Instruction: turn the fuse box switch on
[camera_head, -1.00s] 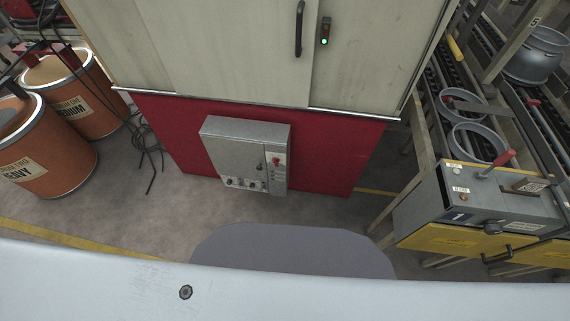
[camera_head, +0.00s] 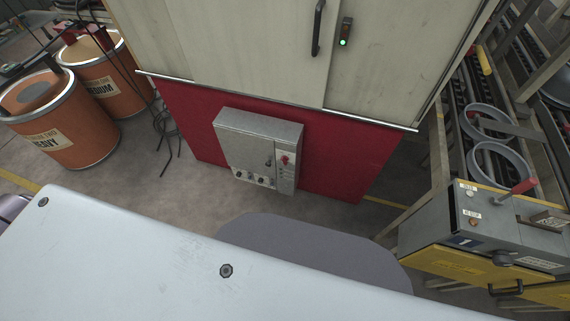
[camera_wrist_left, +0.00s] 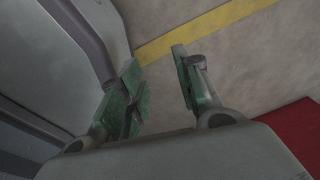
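A grey metal box (camera_head: 243,142), which looks like the fuse box, is fixed low on the red lower panel of a cabinet in the head view. A small red switch (camera_head: 285,160) sits on the right part of its front, with several dark knobs along the bottom. The switch is too small to tell its position. My left gripper (camera_wrist_left: 160,88) shows in the left wrist view with its green-padded fingers apart and nothing between them. It is above the floor, away from the box. My right gripper is in neither view.
The cabinet (camera_head: 230,50) has pale doors and a green light. Orange drums (camera_head: 65,135) and loose cables stand at left. A grey and yellow machine with a red-handled lever (camera_head: 517,193) and a roller rack are at right. Open floor with a yellow line (camera_wrist_left: 205,27) lies around.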

